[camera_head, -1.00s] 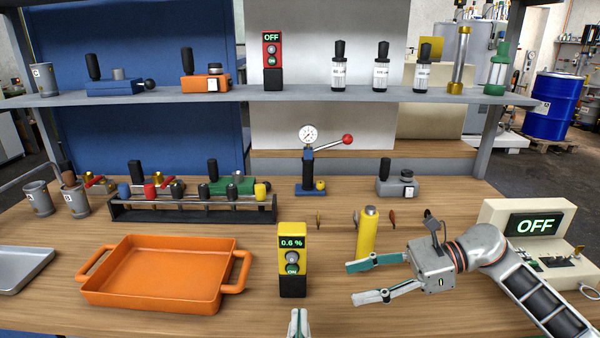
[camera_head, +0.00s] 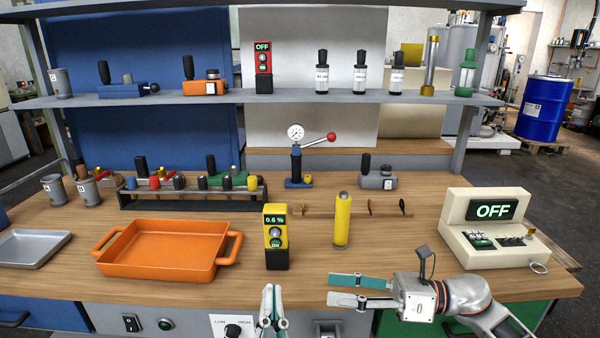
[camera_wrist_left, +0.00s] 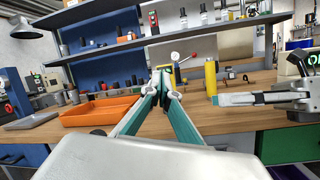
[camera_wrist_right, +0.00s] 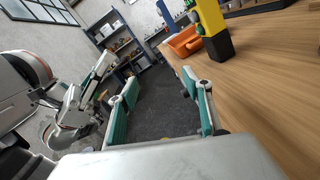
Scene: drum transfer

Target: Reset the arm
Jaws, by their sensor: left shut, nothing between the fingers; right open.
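My right gripper (camera_head: 345,291) is open and empty at the front edge of the bench, below and right of the yellow meter. Its two teal-lined fingers point left in the head view, and they stand apart in the right wrist view (camera_wrist_right: 165,105). My left gripper (camera_head: 271,290) is shut and empty, in front of the bench edge, pointing up in the head view. In the left wrist view its fingers (camera_wrist_left: 163,80) meet at the tips. Most of the left arm is out of the head view.
The yellow meter (camera_head: 276,240) reads 0.6 %, with a yellow cylinder (camera_head: 342,220) beside it. An orange tray (camera_head: 165,272) stands left and a cream console (camera_head: 492,240) reading OFF stands right. A grey tray (camera_head: 33,248) lies far left. A shelf (camera_head: 290,97) spans the back.

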